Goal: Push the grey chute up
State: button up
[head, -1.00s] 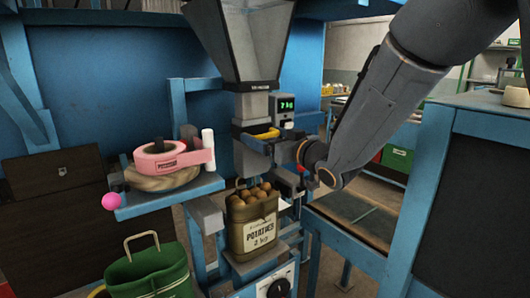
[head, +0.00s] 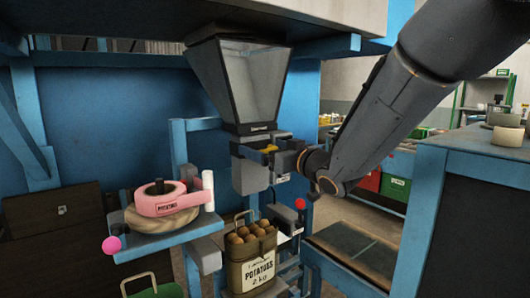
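The grey chute (head: 249,177) is a box-like spout right below the dark-framed hopper (head: 250,85). A yellow handle (head: 268,149) shows at its upper front. My gripper (head: 283,160) is at the chute's right side by the handle. Its fingers are small and partly hidden, so I cannot tell whether they are closed on the handle. A brown sack labelled potatoes (head: 251,258), filled with potatoes, stands upright below the chute. A clear gap shows between the chute's lower end and the sack's top.
A blue side shelf at left holds a pink tape dispenser (head: 168,199) and a pink ball sits at its edge (head: 111,244). A green bag (head: 158,291) is at the bottom left. A blue cabinet (head: 475,150) stands at right with rolls on top.

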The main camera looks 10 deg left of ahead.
jog(key=shift+a+f, duration=0.1)
jog(key=shift+f, duration=0.1)
jog(key=shift+s, duration=0.15)
jog(key=shift+s+d, duration=0.2)
jog(key=shift+d, duration=0.15)
jog(key=b+v, duration=0.3)
jog(key=v, duration=0.4)
jog(key=shift+w+r, duration=0.1)
